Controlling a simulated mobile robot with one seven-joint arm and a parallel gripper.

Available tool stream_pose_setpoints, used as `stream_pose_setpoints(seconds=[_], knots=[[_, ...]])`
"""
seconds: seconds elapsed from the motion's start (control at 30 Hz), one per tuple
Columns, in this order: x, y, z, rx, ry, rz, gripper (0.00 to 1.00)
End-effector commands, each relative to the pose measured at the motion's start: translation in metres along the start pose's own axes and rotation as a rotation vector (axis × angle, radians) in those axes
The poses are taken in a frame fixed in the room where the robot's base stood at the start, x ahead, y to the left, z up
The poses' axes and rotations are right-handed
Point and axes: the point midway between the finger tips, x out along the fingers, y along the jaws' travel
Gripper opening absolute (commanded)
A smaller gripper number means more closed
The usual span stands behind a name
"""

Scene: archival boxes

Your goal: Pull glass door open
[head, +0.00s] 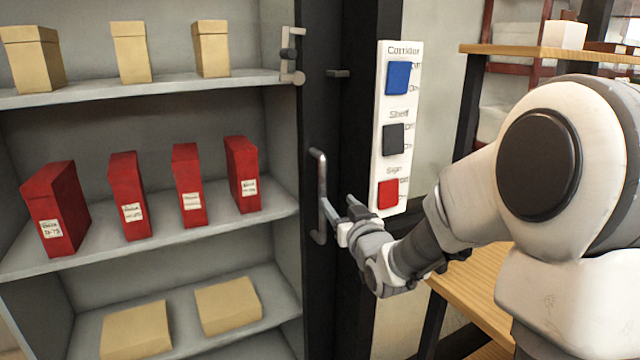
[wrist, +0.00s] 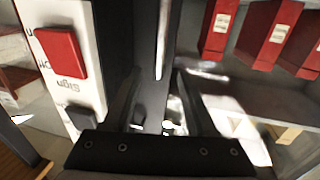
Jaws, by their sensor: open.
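The glass door covers the shelf cabinet at left in the head view; its pane is hardly visible, and it looks closed. Its upright metal handle (head: 318,195) is on the dark frame (head: 322,110) at the cabinet's right edge. My gripper (head: 339,206) is open, just right of the handle's lower part, with its fingertips pointing toward it. I cannot tell whether they touch it. In the wrist view my gripper (wrist: 160,100) has its two dark fingers apart, with the dark frame and a pale upright strip, perhaps the handle, between and beyond them.
A white switch panel (head: 390,125) with blue, black and red buttons is close to my gripper; its red button (wrist: 61,52) shows in the wrist view. Red boxes (head: 130,195) and tan boxes (head: 130,50) stand on the shelves. A wooden rack (head: 490,300) is at right.

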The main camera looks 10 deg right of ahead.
Motion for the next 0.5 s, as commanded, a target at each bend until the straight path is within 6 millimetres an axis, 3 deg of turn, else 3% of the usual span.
stream_pose_setpoints(seconds=[0.5], knots=[[0.097, -0.001, 0.000, 0.003, 0.001, -0.001, 0.57]])
